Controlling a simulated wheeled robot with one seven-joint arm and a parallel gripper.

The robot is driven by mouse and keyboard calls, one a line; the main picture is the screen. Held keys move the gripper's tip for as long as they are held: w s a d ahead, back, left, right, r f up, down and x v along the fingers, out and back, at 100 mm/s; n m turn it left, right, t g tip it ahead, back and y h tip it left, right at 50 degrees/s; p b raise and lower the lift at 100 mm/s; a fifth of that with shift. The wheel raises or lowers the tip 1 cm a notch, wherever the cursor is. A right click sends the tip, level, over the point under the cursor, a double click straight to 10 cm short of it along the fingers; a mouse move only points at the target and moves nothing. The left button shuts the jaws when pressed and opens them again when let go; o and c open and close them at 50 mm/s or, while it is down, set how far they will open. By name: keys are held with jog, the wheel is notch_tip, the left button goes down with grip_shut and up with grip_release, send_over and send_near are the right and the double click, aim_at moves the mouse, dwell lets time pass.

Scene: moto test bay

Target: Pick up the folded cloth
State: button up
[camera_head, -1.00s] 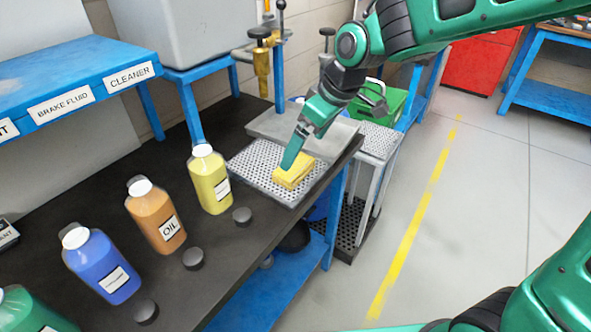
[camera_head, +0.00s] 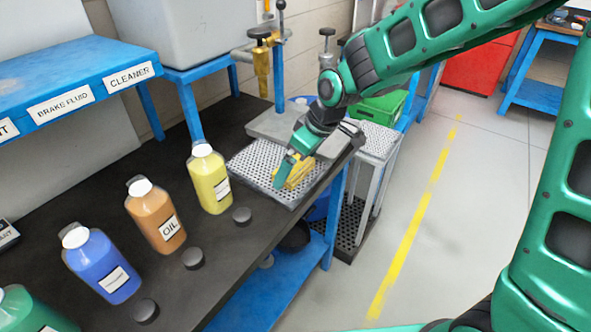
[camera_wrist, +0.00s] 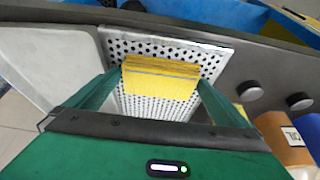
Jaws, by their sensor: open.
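The folded cloth (camera_wrist: 160,82) is yellow and lies on a perforated metal tray (camera_wrist: 135,110) in the wrist view. In the head view the cloth (camera_head: 299,172) shows partly behind my gripper, on the perforated tray (camera_head: 254,172) at the bench's right end. My gripper (camera_head: 284,172) reaches down to the cloth. In the wrist view my gripper (camera_wrist: 158,84) is open, with one green finger at each side of the cloth. The cloth sits between the fingertips. I cannot tell whether either finger touches it.
Yellow (camera_head: 209,180), orange (camera_head: 155,217) and blue (camera_head: 101,266) bottles stand left on the dark bench (camera_head: 75,203). Dark caps (camera_head: 193,258) lie in front of them. A clamp post (camera_head: 280,60) stands behind the tray. A green crate (camera_head: 382,107) is beyond the bench.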

aim_at(297, 167)
jog(key=c, duration=1)
jog(key=shift+r, duration=0.1)
notch_tip(297, 167, up, 10)
jog(key=shift+f, duration=0.1)
